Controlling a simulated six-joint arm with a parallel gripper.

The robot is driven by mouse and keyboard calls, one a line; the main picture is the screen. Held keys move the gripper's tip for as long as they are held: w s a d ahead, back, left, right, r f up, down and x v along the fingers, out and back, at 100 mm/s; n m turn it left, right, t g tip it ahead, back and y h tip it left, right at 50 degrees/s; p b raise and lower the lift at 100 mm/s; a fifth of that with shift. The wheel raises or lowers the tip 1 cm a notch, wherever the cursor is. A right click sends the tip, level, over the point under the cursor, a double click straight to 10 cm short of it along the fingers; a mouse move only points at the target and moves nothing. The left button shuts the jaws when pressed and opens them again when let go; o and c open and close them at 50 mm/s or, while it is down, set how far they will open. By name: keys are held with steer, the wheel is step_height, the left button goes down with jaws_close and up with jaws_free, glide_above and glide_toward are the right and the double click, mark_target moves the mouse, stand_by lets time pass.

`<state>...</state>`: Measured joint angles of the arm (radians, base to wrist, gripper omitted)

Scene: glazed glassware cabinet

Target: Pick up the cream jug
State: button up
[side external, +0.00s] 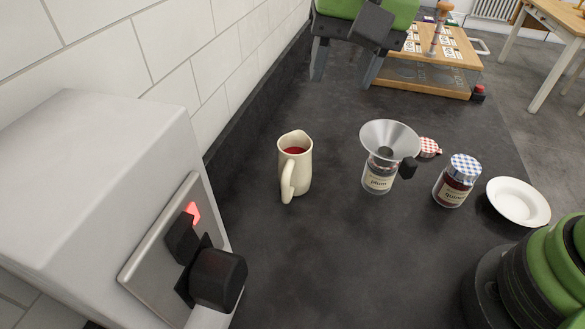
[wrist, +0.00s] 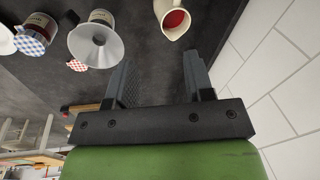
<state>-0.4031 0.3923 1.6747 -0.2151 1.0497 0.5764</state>
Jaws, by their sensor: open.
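The cream jug (side external: 300,172) stands upright on the dark worktop, with red contents inside and its handle toward the front camera. In the wrist view the jug (wrist: 174,20) is at the top edge and partly cut off. My gripper (side external: 345,76) is at the top of the side view, behind and above the jug and apart from it. Its two fingers are spread with nothing between them, as the wrist view also shows (wrist: 157,66).
Right of the jug, a metal funnel (side external: 390,139) sits on a jar labelled plum (side external: 377,179). A red-checked lid (side external: 430,147), a jar with blue-checked lid (side external: 457,182) and a white bowl (side external: 518,201) follow. A grey appliance (side external: 110,180) stands front left; a tiled wall runs behind.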

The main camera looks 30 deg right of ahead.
steer(key=g+h, duration=0.1)
steer(key=g, duration=0.1)
glide_above(287, 174)
steer(key=shift+m, duration=0.3)
steer(key=f, duration=0.9)
steer(key=shift+d+f, duration=0.2)
steer(key=shift+f, duration=0.1)
steer(key=f, duration=0.4)
steer(key=shift+a+f, duration=0.2)
steer(key=shift+f, duration=0.05)
steer(key=shift+a+f, duration=0.15)
steer(key=shift+f, duration=2.95)
jaws_close()
